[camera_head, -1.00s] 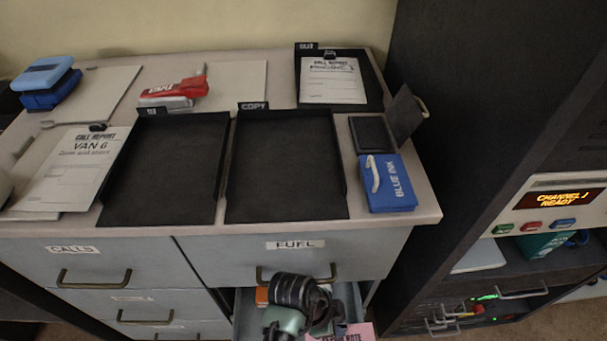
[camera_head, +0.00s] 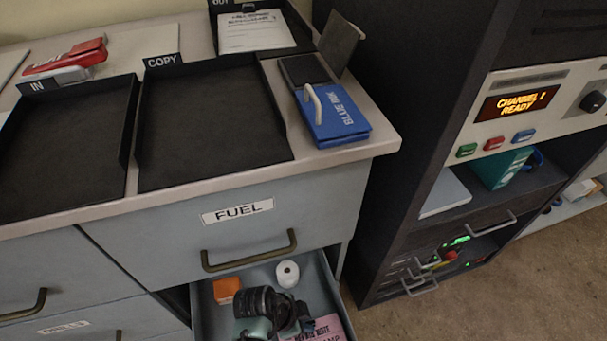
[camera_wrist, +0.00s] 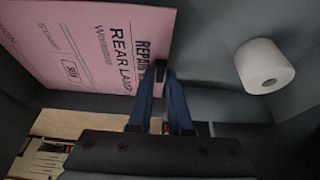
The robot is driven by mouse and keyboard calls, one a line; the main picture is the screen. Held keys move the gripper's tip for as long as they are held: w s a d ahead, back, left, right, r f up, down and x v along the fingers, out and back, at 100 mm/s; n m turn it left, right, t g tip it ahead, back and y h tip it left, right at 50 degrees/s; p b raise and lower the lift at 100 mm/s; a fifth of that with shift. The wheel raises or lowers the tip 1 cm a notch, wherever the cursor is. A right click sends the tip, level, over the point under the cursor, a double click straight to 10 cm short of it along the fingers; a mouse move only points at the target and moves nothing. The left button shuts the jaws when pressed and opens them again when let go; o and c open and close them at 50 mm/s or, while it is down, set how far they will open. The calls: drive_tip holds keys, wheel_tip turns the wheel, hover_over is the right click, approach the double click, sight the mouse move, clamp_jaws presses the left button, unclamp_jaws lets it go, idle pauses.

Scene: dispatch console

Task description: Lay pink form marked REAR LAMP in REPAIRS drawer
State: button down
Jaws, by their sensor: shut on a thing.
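The pink form marked REAR LAMP (camera_wrist: 85,50) is in the upper left of the wrist view, its print readable. A strip of it (camera_head: 322,328) also shows at the bottom of the head view. My gripper (camera_wrist: 162,78) is shut on the form's edge. An open grey drawer (camera_head: 208,318) is below the FUEL drawer, with my gripper and the form at its inside. Its front and label are out of view. I cannot tell whether the form touches the drawer floor.
A white roll (camera_head: 288,273) and an orange box (camera_head: 226,290) are in the open drawer's back part. The shut FUEL drawer (camera_head: 300,205) overhangs it. A dark radio cabinet (camera_head: 400,215) stands to the right.

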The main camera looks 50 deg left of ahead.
drive_tip(key=shift+f+b, duration=0.65)
drive_tip(key=shift+f, duration=1)
drive_tip(key=shift+f, duration=0.2)
drive_tip(key=c, duration=0.8)
unclamp_jaws()
drive_tip(key=shift+r, duration=0.1)
drive_tip(key=shift+c, duration=0.2)
drive_tip(key=shift+r, duration=0.1)
drive_tip(key=p+v, duration=0.5)
drive_tip(key=v, duration=0.7)
drive_tip(key=shift+s, duration=0.15)
